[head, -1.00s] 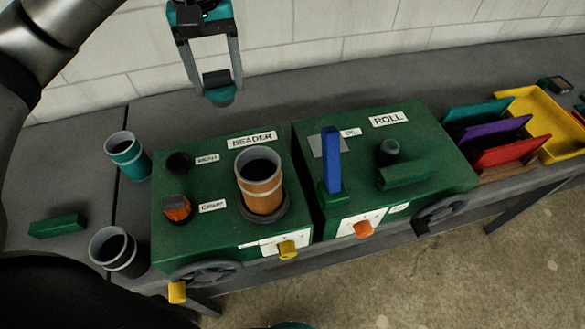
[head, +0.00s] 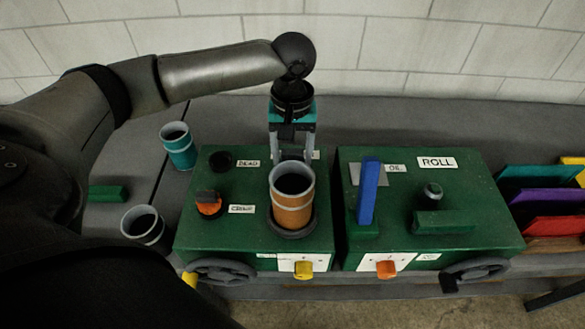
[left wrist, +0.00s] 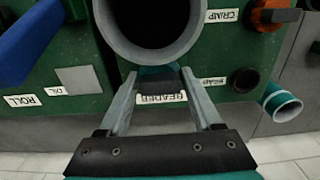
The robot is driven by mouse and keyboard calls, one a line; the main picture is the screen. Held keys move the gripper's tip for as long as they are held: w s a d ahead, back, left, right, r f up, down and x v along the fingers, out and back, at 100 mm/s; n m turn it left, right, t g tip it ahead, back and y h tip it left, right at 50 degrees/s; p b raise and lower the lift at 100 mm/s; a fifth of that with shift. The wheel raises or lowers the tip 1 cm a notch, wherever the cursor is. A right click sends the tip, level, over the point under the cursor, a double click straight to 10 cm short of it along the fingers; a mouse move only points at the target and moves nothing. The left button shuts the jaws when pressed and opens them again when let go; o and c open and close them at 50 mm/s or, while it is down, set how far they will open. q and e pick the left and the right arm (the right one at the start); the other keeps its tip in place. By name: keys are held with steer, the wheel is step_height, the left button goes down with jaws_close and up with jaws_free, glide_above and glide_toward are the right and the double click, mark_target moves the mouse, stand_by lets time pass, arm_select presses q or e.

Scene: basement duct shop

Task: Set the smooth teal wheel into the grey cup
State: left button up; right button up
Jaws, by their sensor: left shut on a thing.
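My left gripper (head: 291,156) points down just behind the orange cylinder (head: 292,208) on the left green machine. In the left wrist view its fingers (left wrist: 158,78) are shut on a small teal piece, apparently the smooth teal wheel (left wrist: 160,72). The cylinder's grey rim (left wrist: 196,42) covers part of the piece, so its full shape and any contact with the machine are hidden. In the head view the piece is hidden behind the cylinder. The grey cup (head: 151,238) stands upright on the bench at the machine's front left, its opening dark. My right gripper is out of view.
The right machine (head: 490,215) carries a tall blue bar (head: 367,190). Coloured panels (head: 545,200) stand at far right. Bare bench lies behind the machines.

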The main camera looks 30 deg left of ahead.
mark_target(292, 152)
arm_select(q)
step_height(292, 152, down, 5)
steer(key=shift+r, duration=0.1)
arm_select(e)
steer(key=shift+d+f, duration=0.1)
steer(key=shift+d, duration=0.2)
arm_select(q)
steer(key=shift+f, duration=0.2)
steer(key=o, duration=1.5)
steer(key=shift+c, duration=0.2)
steer(key=shift+r, duration=0.1)
step_height(292, 152, up, 12)
steer(key=shift+r, duration=0.1)
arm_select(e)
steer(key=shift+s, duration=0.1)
